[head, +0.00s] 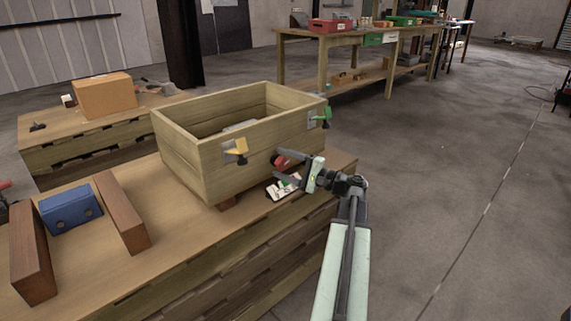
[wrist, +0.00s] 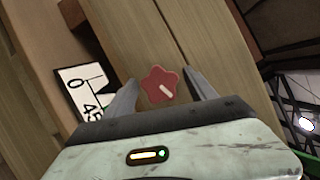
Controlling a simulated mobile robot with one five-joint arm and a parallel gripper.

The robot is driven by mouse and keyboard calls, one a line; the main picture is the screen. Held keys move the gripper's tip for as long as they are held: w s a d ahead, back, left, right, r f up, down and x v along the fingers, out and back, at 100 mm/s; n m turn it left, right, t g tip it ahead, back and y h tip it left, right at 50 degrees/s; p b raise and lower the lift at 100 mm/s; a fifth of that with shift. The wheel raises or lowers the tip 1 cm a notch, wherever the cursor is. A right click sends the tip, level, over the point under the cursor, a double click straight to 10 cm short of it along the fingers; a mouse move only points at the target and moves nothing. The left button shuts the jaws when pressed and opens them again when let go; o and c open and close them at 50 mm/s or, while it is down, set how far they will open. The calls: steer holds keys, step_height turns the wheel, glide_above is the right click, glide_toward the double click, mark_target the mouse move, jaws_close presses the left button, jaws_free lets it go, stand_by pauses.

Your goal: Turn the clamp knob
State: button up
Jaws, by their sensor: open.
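The clamp knob is a red, lobed knob with a white pointer mark, on the front wall of a wooden box (head: 195,165). In the wrist view the knob (wrist: 160,85) sits between my two fingers, nearer the left one. In the head view the knob (head: 281,160) shows at the fingertips. My gripper (head: 290,168) is open, its fingers reaching toward the box wall. It also shows in the wrist view (wrist: 160,88), with a finger on each side of the knob. I cannot tell whether either finger touches it.
A white card with numbers (wrist: 80,92) lies beside the box wall. A yellow-orange clamp (head: 236,150) and a green one (head: 321,117) are on the box. A blue block (head: 70,212) stands between two brown blocks at the left.

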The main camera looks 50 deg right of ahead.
steer(key=v, duration=0.7)
steer(key=shift+s+b, duration=0.4)
steer(key=shift+f, duration=0.1)
stand_by(0.4)
